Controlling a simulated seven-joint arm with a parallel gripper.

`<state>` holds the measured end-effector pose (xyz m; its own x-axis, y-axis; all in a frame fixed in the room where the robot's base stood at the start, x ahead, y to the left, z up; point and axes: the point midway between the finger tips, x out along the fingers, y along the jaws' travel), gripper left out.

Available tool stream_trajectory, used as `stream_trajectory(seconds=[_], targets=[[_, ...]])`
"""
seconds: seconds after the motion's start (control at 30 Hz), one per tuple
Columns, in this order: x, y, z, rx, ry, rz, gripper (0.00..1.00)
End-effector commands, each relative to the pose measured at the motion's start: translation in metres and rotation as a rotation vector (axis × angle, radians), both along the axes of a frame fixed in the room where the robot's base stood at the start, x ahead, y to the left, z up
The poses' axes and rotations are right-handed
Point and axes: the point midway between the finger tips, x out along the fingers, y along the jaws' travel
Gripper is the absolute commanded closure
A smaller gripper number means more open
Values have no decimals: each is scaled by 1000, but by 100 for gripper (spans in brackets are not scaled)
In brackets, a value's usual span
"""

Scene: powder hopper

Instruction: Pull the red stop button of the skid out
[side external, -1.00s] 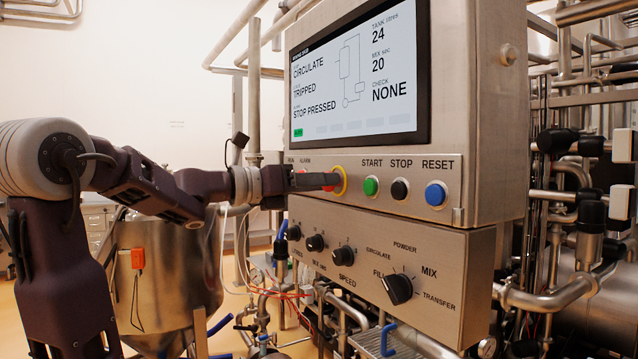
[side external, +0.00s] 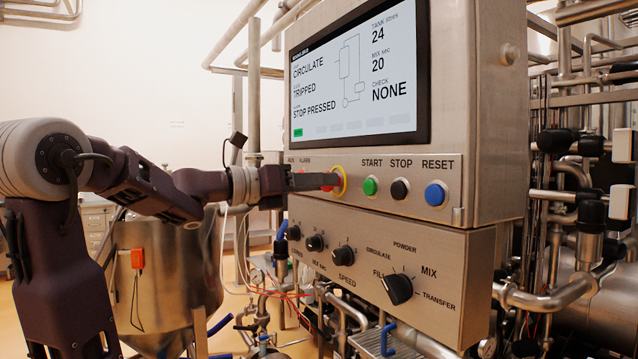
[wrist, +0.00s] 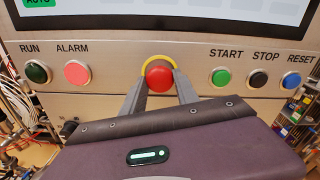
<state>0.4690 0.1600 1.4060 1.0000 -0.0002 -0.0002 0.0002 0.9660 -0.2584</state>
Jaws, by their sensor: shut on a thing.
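The red stop button (wrist: 159,77) sits on a yellow ring (wrist: 159,59) on the front of the steel panel. In the wrist view my gripper (wrist: 160,84) has one finger on each side of the red head, shut on it. In the side view my gripper (side external: 328,180) reaches the panel from the left, and its fingers hide most of the button. The yellow ring (side external: 340,182) shows just past the fingertips. The screen (side external: 358,78) reads CIRCULATE, TRIPPED, STOP PRESSED and CHECK NONE.
Green START (side external: 370,186), black STOP (side external: 399,189) and blue RESET (side external: 435,194) buttons lie right of the red button. RUN (wrist: 37,72) and ALARM (wrist: 77,73) lie left of it. A knob panel (side external: 420,255) juts out below. A steel vessel (side external: 170,280) stands lower left.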

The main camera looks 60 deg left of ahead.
Motion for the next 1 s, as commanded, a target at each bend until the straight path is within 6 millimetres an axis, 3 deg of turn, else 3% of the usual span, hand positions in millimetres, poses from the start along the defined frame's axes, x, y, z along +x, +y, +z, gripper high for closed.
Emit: stream_trajectory(seconds=[0.13, 0.33, 0.37, 0.47, 0.77, 1.0], targets=[[-14, 0, 0, -1, 0, 0, 100], [-14, 0, -1, -1, 1, 1, 100], [-14, 0, -1, -1, 1, 1, 60], [-14, 0, 0, -1, 0, 1, 41], [-15, 0, 0, 0, 0, 1, 41], [-60, 0, 1, 1, -2, 4, 41]])
